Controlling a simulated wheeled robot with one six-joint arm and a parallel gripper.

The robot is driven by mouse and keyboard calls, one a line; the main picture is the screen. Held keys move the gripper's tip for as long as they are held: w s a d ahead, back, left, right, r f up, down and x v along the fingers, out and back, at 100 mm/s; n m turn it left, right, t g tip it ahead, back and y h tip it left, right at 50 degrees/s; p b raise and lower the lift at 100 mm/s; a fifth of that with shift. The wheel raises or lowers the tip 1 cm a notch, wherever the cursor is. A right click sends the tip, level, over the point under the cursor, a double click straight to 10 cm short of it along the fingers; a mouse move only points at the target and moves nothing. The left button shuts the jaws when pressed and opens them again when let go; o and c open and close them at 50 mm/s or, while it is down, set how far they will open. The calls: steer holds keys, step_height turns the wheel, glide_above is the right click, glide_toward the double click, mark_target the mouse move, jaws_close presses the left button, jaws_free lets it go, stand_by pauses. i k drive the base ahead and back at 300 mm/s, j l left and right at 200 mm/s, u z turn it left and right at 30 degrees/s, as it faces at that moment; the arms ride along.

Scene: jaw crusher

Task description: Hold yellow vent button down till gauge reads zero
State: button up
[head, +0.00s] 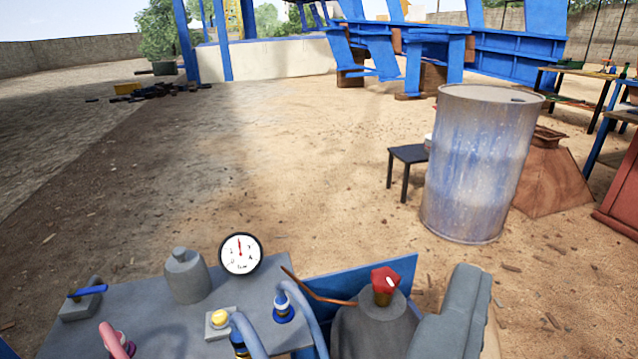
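The yellow vent button (220,317) sits on a small pale square base on the grey bench top, at the bottom of the view. Nothing is seen touching it. The round white gauge (241,255) stands just behind it. Its red needle points nearly straight up, around mid-scale and away from the low end at lower left; the figures are too small to read surely. A grey rounded part (457,305) rises at the lower right, apart from the button. It may be one finger of my gripper; no second finger shows, so its opening is unclear.
Beside the button are a grey bottle-shaped fitting (186,277), a blue-handled valve (88,293) and curved blue and pink hoses. A red-capped grey cylinder (372,325) stands right. A blue-white drum (480,165) and black stool (408,156) stand beyond, on open sandy ground.

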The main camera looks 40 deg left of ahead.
mark_target(221, 318)
steer(key=u, duration=1.4)
